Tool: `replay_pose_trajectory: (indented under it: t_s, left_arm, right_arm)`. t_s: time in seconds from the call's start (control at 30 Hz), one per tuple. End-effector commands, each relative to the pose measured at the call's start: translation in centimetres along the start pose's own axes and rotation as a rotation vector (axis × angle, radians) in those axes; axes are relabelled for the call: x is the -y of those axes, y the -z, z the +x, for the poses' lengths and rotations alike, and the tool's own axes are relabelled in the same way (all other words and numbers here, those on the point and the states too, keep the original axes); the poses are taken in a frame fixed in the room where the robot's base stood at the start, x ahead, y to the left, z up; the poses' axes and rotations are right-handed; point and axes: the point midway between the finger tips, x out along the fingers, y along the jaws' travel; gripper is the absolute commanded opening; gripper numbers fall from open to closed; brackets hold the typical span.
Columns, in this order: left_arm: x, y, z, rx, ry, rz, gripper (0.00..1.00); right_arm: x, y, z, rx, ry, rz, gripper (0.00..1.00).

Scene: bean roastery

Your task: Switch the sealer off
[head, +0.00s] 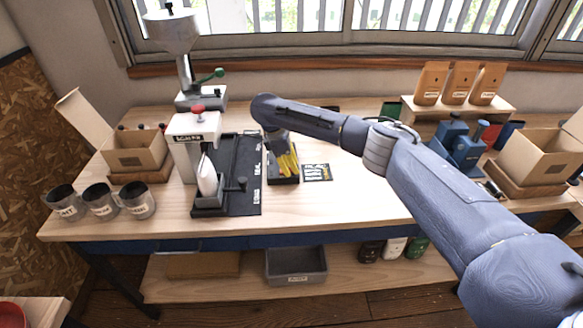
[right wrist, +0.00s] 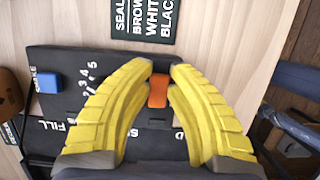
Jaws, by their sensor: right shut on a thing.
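The sealer (head: 284,181) is a low dark unit near the middle of the bench, mostly hidden under my right gripper in the head view. In the right wrist view its dark top (right wrist: 70,63) shows a blue knob (right wrist: 47,82), white dial numbers and an orange switch (right wrist: 157,92). My right gripper (right wrist: 160,74) has yellow fingers closed around the orange switch. The same gripper (head: 287,163) points down over the sealer in the head view. I cannot tell the switch's setting. My left gripper is not in view.
A printed card (head: 316,172) lies right of the sealer. A black mat (head: 245,185) and a white press with a white bag (head: 207,178) stand left. Mugs (head: 101,202) and an open box (head: 135,152) are farther left. The bench front right of the sealer is clear.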

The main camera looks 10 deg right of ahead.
Motion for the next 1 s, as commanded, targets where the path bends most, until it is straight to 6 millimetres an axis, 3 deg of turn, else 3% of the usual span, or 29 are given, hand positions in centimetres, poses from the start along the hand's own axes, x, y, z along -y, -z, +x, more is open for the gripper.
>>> replay_pose_trajectory:
  t_s: [0.13, 0.47, 1.0]
  left_arm:
    - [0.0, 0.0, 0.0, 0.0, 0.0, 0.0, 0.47]
    - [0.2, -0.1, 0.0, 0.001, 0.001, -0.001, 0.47]
    - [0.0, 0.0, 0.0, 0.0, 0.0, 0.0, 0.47]
  right_arm:
    - [0.1, 0.0, 0.2, 0.001, 0.003, -0.001, 0.31]
    - [0.0, 0.0, -0.4, -0.001, 0.001, -0.001, 0.31]
    - [0.0, 0.0, -8.7, 0.0, -0.001, -0.002, 0.31]
